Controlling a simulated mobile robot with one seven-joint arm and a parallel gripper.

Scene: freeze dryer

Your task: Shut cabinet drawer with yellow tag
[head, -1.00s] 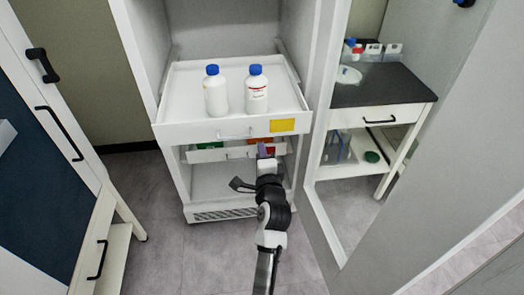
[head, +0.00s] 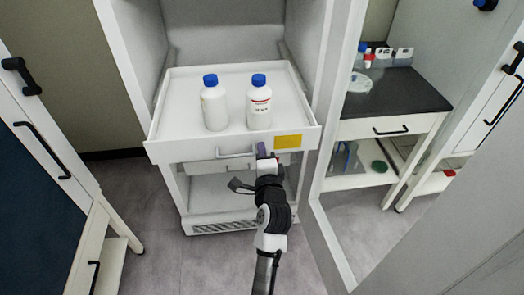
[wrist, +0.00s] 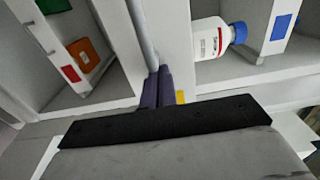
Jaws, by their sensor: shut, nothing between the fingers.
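The drawer with the yellow tag (head: 222,149) is pulled out of the white cabinet. Its yellow tag (head: 288,142) is on the right of its front, and a bar handle (head: 236,155) is in the middle. Two white bottles with blue caps, left (head: 215,106) and right (head: 259,107), stand upright in it. My gripper (head: 262,150) is shut and empty, at the drawer front between the handle and the tag. In the wrist view the purple fingertips (wrist: 157,86) are close beside the handle bar (wrist: 142,35) and the yellow tag (wrist: 180,97); whether they touch the front is unclear.
A lower drawer with a red tag (wrist: 70,73) holds orange and green items. The cabinet's open door (head: 333,170) stands to the right. A black-topped bench (head: 400,100) is beyond it. Another cabinet (head: 45,150) stands at left, with floor between.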

